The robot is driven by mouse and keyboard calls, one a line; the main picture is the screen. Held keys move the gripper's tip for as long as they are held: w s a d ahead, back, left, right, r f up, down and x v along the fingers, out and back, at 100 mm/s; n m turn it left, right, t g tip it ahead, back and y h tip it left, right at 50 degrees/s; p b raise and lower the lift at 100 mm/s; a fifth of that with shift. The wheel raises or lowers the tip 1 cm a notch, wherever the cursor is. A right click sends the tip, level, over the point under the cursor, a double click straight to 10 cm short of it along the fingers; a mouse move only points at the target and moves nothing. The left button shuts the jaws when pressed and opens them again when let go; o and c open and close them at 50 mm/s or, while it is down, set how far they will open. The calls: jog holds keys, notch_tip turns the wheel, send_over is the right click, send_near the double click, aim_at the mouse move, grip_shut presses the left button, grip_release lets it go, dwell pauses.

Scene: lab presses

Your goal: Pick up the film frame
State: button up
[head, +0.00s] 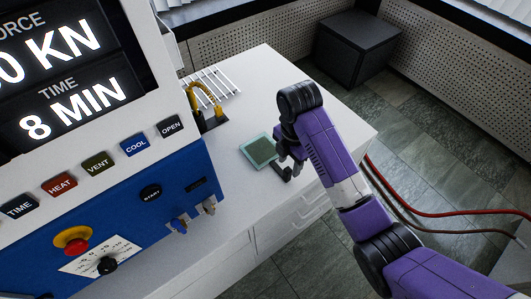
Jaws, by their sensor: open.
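The film frame (261,151) looks like a small flat square with a pale rim and a dark green middle. It lies on the white bench top in the head view, right of the press. My gripper (281,158) is at the right edge of the film frame, with its dark fingers low near the bench. It is open. I cannot tell whether a finger touches the frame. Part of the fingers is hidden behind my purple wrist.
The press (150,215) with its blue panel and buttons fills the left. A yellow hose (204,92) and a white wire rack (214,82) are behind the frame. The white bench (262,75) is clear toward the back right. Red cables (440,214) run at right.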

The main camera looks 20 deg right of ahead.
aim_at(288, 169)
jog(key=shift+a+f+p, duration=0.1)
jog(key=shift+f+p, duration=0.4)
jog(key=shift+f, duration=2.15)
grip_shut()
jog(key=shift+r, duration=0.1)
